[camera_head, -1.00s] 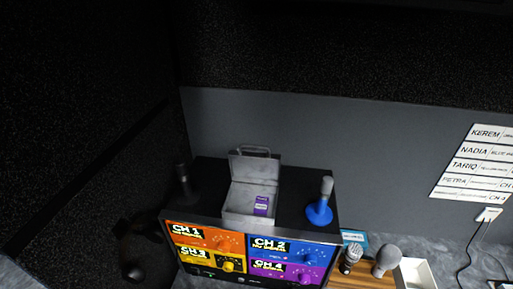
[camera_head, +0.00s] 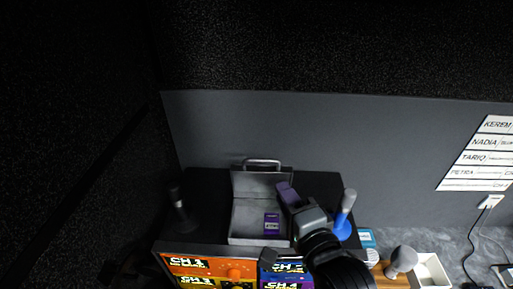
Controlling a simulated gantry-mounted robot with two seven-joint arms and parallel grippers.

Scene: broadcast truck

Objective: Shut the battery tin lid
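The grey metal battery tin (camera_head: 245,218) stands open on top of the black channel unit. Its lid (camera_head: 257,183) stands raised at the back, with a handle loop on its upper edge. A purple battery (camera_head: 272,224) lies inside the tin. My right gripper (camera_head: 286,191) reaches in from the lower right, its purplish tips at the right edge of the raised lid. I cannot tell whether they touch the lid or how far apart they are. My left gripper is not in view.
A dark upright microphone (camera_head: 180,210) stands left of the tin. A microphone on a blue base (camera_head: 342,228) stands right, partly behind my arm. The orange channel panel (camera_head: 205,266) is in front. A grey microphone (camera_head: 403,259) and a white tray (camera_head: 431,271) lie lower right.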

